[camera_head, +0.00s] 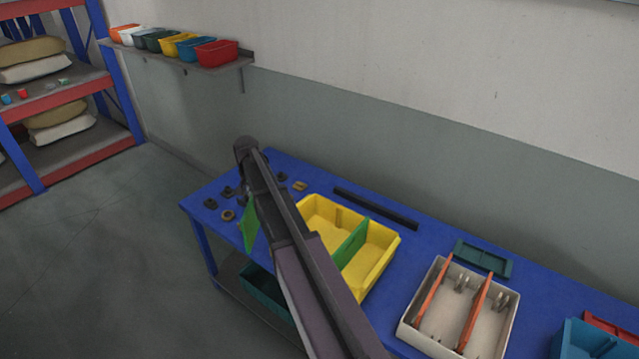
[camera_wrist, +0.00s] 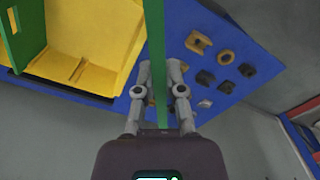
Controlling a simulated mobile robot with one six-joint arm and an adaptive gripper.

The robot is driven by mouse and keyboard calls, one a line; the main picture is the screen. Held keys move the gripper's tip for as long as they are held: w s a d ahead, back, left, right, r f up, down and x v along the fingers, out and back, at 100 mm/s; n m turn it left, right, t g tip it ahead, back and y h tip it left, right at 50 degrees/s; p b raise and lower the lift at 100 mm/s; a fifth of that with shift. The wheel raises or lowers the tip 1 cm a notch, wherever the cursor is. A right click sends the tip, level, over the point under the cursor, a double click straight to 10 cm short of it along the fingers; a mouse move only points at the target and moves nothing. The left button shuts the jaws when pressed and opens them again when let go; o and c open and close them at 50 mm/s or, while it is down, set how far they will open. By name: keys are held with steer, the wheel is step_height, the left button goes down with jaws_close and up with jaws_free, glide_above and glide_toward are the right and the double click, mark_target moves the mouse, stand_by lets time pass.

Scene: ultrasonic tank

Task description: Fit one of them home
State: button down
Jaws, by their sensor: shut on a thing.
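My gripper (camera_wrist: 159,72) is shut on a thin green divider (camera_wrist: 155,35), seen edge-on between the two fingers in the wrist view. In the head view the held divider (camera_head: 250,224) shows just left of my arm, which hides the gripper. The yellow bin (camera_head: 383,265) stands on the blue table right of my arm. A second green divider (camera_head: 351,243) stands across the bin's inside. In the wrist view the bin (camera_wrist: 95,82) lies left of the held divider, apart from it. An empty slot rib (camera_wrist: 78,70) shows in its wall, and its green divider (camera_wrist: 22,38) is further left.
Several small dark and brown parts (camera_head: 228,215) lie on the table's left end (camera_head: 203,190). A black bar (camera_head: 375,208) lies behind the bin. A white box (camera_head: 405,338) with orange dividers, a dark green tray (camera_head: 483,258) and a blue bin (camera_head: 590,342) stand right.

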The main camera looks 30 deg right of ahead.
steer(key=s+d+m, duration=0.3)
steer(key=s+d, duration=0.1)
steer(key=d, duration=0.6)
steer(key=s+d+r+m+p, duration=0.1)
steer(key=s+d+m, duration=0.2)
steer(key=d, duration=0.7)
steer(key=shift+s+r, duration=0.2)
steer(key=shift+s, duration=0.45)
steer(key=shift+f, duration=0.2)
